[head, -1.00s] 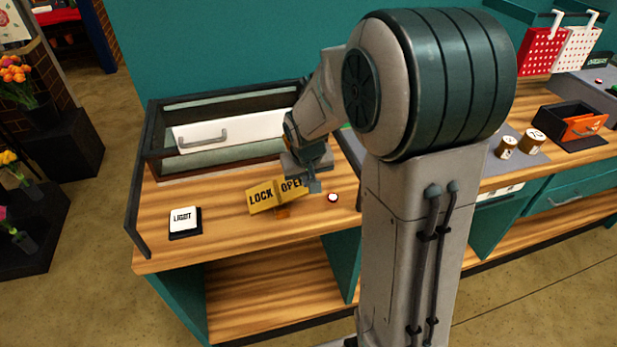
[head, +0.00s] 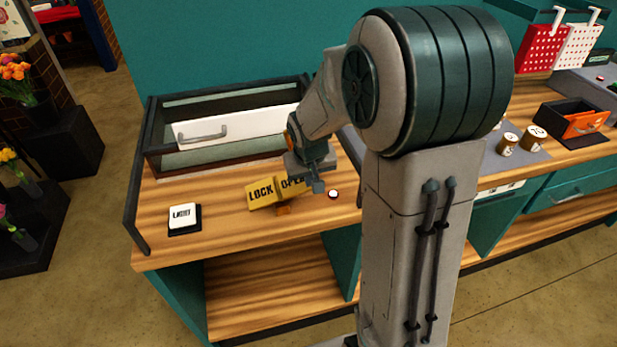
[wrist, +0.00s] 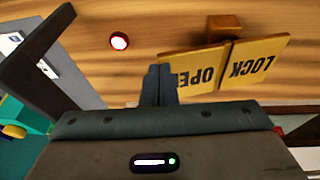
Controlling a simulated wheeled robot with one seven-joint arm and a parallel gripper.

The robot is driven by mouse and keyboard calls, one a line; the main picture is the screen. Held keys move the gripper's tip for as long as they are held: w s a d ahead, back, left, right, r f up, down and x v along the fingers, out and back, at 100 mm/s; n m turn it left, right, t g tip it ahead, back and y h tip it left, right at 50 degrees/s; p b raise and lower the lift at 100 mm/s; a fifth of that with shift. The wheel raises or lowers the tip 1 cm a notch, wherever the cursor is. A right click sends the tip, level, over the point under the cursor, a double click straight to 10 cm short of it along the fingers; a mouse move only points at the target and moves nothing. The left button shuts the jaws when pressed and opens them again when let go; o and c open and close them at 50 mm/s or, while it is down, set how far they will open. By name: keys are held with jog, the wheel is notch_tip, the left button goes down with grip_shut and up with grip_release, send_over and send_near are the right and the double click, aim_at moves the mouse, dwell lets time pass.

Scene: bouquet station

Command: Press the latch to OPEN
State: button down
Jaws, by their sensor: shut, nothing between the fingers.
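The latch is a yellow two-part rocker on a small orange-brown block on the wooden counter. Its LOCK half (head: 262,194) is on the left in the head view, and its OPEN half (head: 291,188) is on the right, partly hidden by my gripper. The halves meet at an angle. In the wrist view the LOCK half (wrist: 256,62) is fully visible; the OPEN half (wrist: 200,65) is beside my fingers. My gripper (head: 318,188) is shut and empty, pointing down at the outer end of the OPEN half. I cannot tell whether the fingertips touch it. They also show in the wrist view (wrist: 160,73).
A red round button (head: 333,194) is just right of my gripper. A LIGHT switch (head: 184,217) is at left. Behind is a glass-sided case (head: 150,125) with a white handled panel (head: 235,130). Bare counter lies between switch and latch.

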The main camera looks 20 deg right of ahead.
jog(key=shift+d+f, duration=0.1)
jog(key=shift+f, duration=0.05)
jog(key=shift+d+f+b, duration=0.4)
jog(key=shift+f+b, duration=0.5)
jog(key=shift+b, duration=0.35)
jog(key=shift+d+f+b, duration=0.35)
jog(key=shift+f+b, duration=0.5)
jog(key=shift+b, duration=0.35)
jog(key=shift+d+r, duration=0.1)
jog(key=shift+r, duration=0.25)
jog(key=s+d+r, duration=0.1)
jog(key=d+r, duration=0.1)
jog(key=r, duration=0.4)
jog(key=s+d+r+p, duration=0.1)
jog(key=s+d+r, duration=0.1)
jog(key=r, duration=0.4)
jog(key=shift+d+p, duration=0.3)
